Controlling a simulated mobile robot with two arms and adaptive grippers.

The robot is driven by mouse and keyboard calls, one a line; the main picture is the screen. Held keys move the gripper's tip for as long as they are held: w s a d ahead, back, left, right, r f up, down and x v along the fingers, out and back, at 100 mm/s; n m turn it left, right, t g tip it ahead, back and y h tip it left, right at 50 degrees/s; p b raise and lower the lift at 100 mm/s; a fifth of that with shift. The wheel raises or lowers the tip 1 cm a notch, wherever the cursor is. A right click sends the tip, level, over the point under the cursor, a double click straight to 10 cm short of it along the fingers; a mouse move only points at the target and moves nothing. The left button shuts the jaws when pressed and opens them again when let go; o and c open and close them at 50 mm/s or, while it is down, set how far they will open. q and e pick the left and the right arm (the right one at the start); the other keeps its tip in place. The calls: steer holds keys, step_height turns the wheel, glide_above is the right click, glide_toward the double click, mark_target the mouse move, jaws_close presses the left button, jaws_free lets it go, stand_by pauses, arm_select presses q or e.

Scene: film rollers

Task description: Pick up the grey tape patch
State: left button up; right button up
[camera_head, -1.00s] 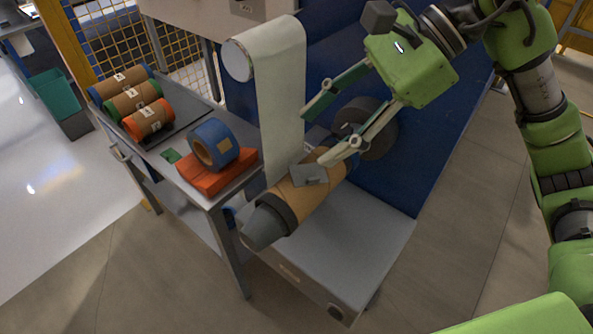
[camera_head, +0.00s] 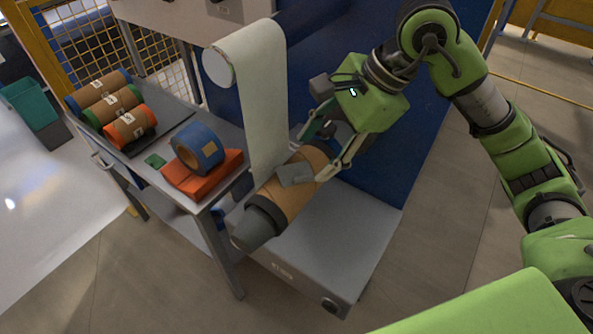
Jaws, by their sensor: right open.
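The grey tape patch (camera_head: 295,175) lies on the brown cardboard roll (camera_head: 285,200), on its upper side. The roll sits on a dark grey shaft over the grey machine base. My right gripper (camera_head: 311,158) is open at the far end of the roll. One finger is beside the roll's right side, close to the patch's right end; the other is behind, near the hanging film. I cannot tell whether the fingers touch the roll. My left gripper is not in view.
A pale film sheet (camera_head: 260,110) hangs just left of my right gripper. A cart (camera_head: 228,205) at left holds a blue tape roll (camera_head: 197,148) on an orange block (camera_head: 203,180). Several wrapped rolls lie on a dark tray behind. A blue panel (camera_head: 385,165) stands at right.

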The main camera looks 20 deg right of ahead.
mark_target(298, 172)
steer(key=p+x, duration=0.1)
steer(key=x, duration=0.2)
steer(key=shift+s+a+f, duration=0.15)
steer(key=shift+a, duration=0.15)
steer(key=shift+a+f, duration=0.15)
steer(key=shift+f, duration=0.3)
steer(key=c, duration=0.8)
steer(key=shift+r, duration=0.1)
